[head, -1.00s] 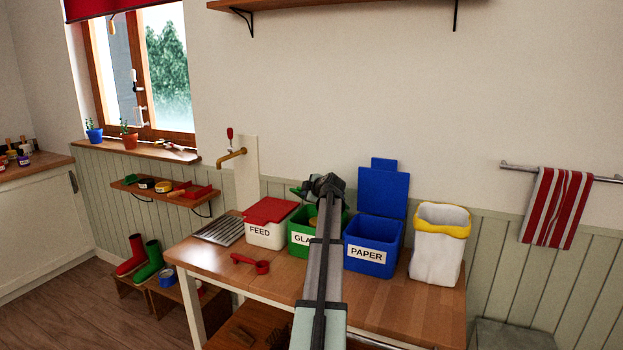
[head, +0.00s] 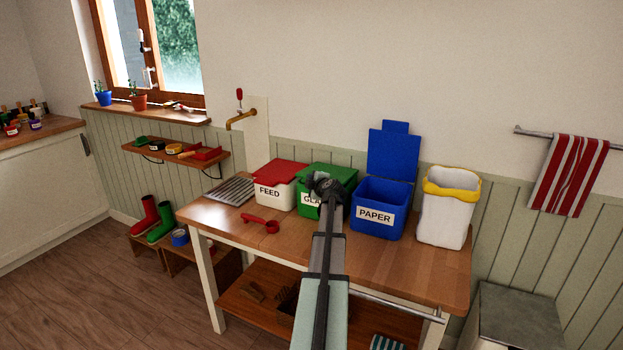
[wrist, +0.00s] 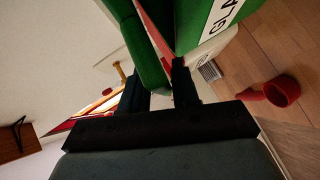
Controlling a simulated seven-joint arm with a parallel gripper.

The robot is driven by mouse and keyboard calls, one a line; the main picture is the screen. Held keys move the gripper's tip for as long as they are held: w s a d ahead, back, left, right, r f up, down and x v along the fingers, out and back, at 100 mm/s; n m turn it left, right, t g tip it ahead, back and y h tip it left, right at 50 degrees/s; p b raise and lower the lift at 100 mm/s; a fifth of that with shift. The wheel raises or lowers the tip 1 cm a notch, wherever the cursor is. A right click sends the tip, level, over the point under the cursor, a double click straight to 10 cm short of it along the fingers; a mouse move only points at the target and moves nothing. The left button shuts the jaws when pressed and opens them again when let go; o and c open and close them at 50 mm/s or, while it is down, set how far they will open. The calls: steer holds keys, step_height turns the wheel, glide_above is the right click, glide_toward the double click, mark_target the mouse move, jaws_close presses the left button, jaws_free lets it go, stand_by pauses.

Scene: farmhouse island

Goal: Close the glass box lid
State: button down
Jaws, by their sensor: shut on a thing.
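The green glass box (head: 308,203) stands on the wooden table between the feed and paper boxes, its label partly hidden by my arm. Its green lid (head: 330,172) lies over the top, low and close to flat. In the wrist view the lid's front part (wrist: 147,55) sits between my fingers, and a narrow gap with red behind shows between it and the box wall (wrist: 192,25). My gripper (head: 325,183) is at the front edge of the lid and is shut on it; the fingers also show in the wrist view (wrist: 160,85).
The feed box (head: 274,193) with a red lid is close on the left. The blue paper box (head: 377,216) on the right has its lid (head: 393,153) standing up. A white bin with yellow rim (head: 446,215) stands farther right. A red scoop (head: 262,222) lies in front.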

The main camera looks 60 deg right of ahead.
steer(key=shift+d+f, duration=0.15)
steer(key=shift+d, duration=0.1)
steer(key=c, duration=1.3)
jaws_free()
steer(key=shift+o, duration=0.8)
steer(key=shift+d+f, duration=0.1)
steer(key=v, duration=1.4)
steer(key=shift+w, duration=0.15)
